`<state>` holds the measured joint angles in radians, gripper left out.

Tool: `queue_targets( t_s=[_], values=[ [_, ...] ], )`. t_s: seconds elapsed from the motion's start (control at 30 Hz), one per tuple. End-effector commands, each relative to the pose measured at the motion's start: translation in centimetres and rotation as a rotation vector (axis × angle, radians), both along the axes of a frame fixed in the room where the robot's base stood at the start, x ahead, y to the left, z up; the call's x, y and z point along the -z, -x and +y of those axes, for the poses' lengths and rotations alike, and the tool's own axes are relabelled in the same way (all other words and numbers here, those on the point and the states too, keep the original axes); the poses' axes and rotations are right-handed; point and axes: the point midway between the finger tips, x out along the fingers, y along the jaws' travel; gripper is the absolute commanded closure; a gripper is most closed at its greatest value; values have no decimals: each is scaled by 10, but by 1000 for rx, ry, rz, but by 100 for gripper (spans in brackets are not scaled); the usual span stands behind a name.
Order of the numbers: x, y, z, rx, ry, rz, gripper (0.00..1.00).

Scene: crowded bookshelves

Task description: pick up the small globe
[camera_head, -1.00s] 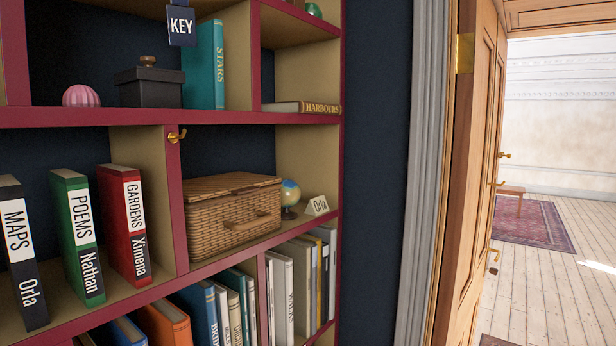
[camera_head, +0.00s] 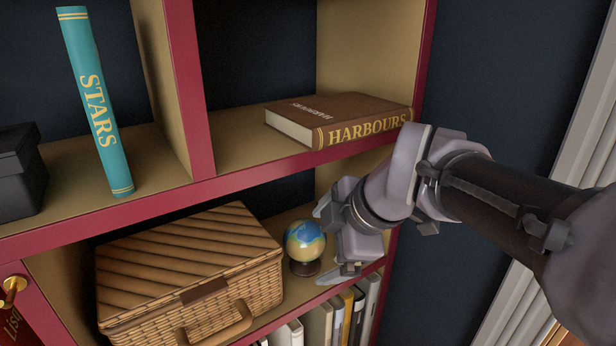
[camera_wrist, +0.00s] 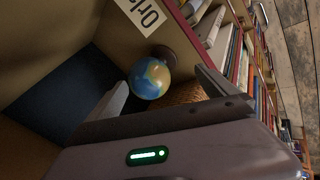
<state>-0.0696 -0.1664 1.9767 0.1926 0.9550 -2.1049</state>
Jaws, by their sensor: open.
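The small globe (camera_head: 305,241), blue and yellow on a dark round base, stands upright on the shelf just right of the wicker basket. It also shows in the wrist view (camera_wrist: 150,78), beyond and between the fingertips. My gripper (camera_head: 335,243) is open and empty, reaching in from the right with its fingers close to the globe. In the wrist view the fingers (camera_wrist: 160,88) lie on either side of the globe. I cannot tell whether either finger touches it. The "Orla" name card (camera_wrist: 142,14) shows at the top of the wrist view; in the head view my gripper hides it.
The wicker basket (camera_head: 190,270) stands close to the globe's left. The brown Harbours book (camera_head: 335,115) lies on the red-edged shelf (camera_head: 250,170) above. Upright books (camera_head: 335,315) fill the compartment below. The dark wall (camera_head: 505,110) is on the right.

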Motion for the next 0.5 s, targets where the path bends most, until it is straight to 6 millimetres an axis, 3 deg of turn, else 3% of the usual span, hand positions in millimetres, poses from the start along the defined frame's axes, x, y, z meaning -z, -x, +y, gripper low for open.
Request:
queue_targets(
  t_s=[0.23, 0.4, 0.5],
  values=[
    [1, -30, 22, -1, 0, 2, 3],
    [33, -46, 34, 2, -1, 4, 3],
    [40, -50, 37, 1, -1, 2, 3]
  ],
)
